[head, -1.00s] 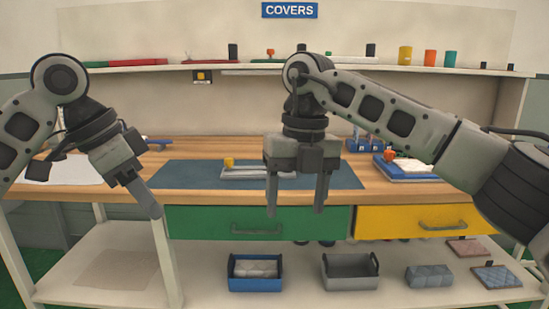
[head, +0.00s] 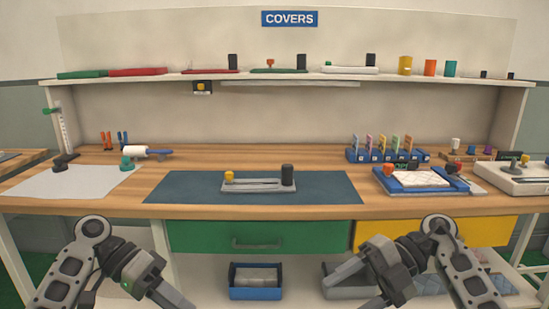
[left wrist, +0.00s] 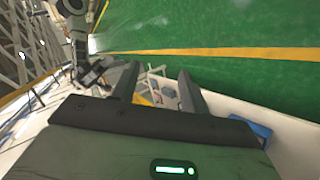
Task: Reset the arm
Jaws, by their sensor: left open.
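Both my arms are drawn back low at the near side of the workbench, in front of the drawers. My left gripper (head: 168,296) is at the bottom left of the head view, pointing inward and down. In the left wrist view its two fingers (left wrist: 158,88) are spread, with nothing held between them. My right gripper (head: 350,292) is at the bottom right of the head view, in front of the grey bin, with its fingers apart and nothing seen between them.
The bench holds a blue mat (head: 200,189) with a grey fixture (head: 258,187), a blue tray (head: 428,189) with a pale pad, a white sheet (head: 70,181) and a blue tool rack (head: 375,157). Below are a green drawer (head: 200,236), a yellow drawer (head: 490,232) and a blue bin (head: 256,293).

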